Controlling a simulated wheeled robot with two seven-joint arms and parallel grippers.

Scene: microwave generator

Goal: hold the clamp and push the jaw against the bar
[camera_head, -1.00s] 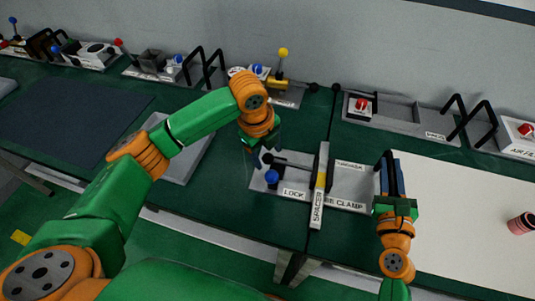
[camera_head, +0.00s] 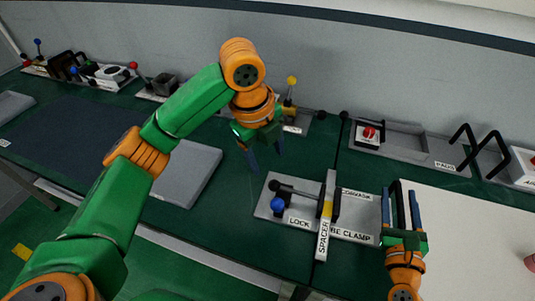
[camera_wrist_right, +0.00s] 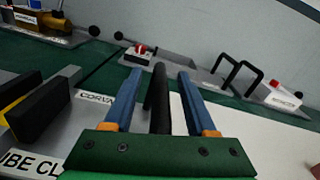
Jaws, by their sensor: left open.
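The grey clamp plate (camera_head: 352,228), labelled LOCK and "…BE CLAMP", lies on the green table. A lever with a blue ball (camera_head: 278,204) is at its left. A pale bar marked SPACER (camera_head: 323,238) crosses its middle, with a black jaw (camera_head: 337,206) against or close to its right side. My right gripper (camera_head: 401,198) is at the plate's right end. In the right wrist view its blue fingers (camera_wrist_right: 160,78) stand apart on either side of a black upright handle (camera_wrist_right: 158,105), with gaps visible. My left gripper (camera_head: 264,154) is open and empty above and behind the lever.
A white panel (camera_head: 470,240) lies right of the clamp. Behind stand a plate with a red button (camera_head: 368,132), black handles (camera_head: 465,145) and a yellow-ball lever (camera_head: 291,81). A grey pad (camera_head: 187,172) lies left. Green table is bare between pad and clamp.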

